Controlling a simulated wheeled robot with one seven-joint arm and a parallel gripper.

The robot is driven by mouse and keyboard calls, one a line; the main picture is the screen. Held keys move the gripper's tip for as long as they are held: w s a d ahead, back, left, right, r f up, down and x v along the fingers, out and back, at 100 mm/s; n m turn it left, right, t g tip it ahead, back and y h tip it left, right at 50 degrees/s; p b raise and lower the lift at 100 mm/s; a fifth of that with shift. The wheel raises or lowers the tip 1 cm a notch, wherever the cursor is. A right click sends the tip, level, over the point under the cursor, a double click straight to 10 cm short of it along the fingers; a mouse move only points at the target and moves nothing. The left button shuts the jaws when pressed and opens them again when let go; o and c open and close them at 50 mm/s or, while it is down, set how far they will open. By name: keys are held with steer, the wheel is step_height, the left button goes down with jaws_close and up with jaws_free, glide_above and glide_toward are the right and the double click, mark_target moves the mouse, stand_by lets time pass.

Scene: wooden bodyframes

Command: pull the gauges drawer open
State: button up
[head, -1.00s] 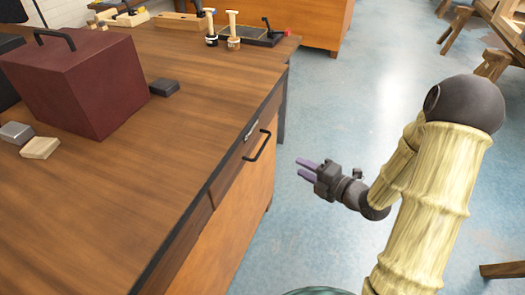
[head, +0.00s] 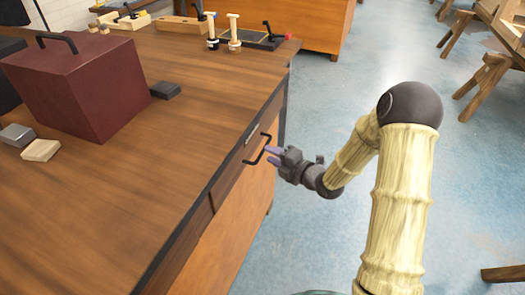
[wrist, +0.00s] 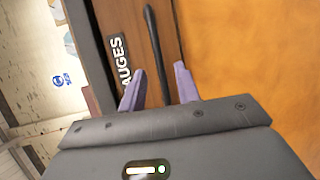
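The gauges drawer (head: 232,180) is in the side of the wooden bench, under its top, and looks shut. Its label (wrist: 120,60), reading "AUGES" in the part that shows, is in the wrist view. The drawer's dark bar handle (head: 258,151) also shows in the wrist view (wrist: 155,40). My gripper (head: 273,155) is at the handle in the head view. In the wrist view its two purple fingers (wrist: 158,85) are apart, with the handle's lower end between them. I cannot tell whether they touch it.
The bench top (head: 150,190) holds a dark red box (head: 80,85), small blocks (head: 42,150) and, at the far end, tools (head: 235,35). Blue floor (head: 330,110) is free right of the bench. Wooden trestles (head: 485,85) stand at the far right.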

mark_target(262, 151)
steer(key=x, duration=0.4)
steer(key=shift+w+a+f, duration=0.15)
steer(key=shift+w+a, duration=0.05)
steer(key=shift+w, duration=0.15)
steer(key=shift+s, duration=0.1)
steer(key=shift+a, duration=0.1)
jaws_close()
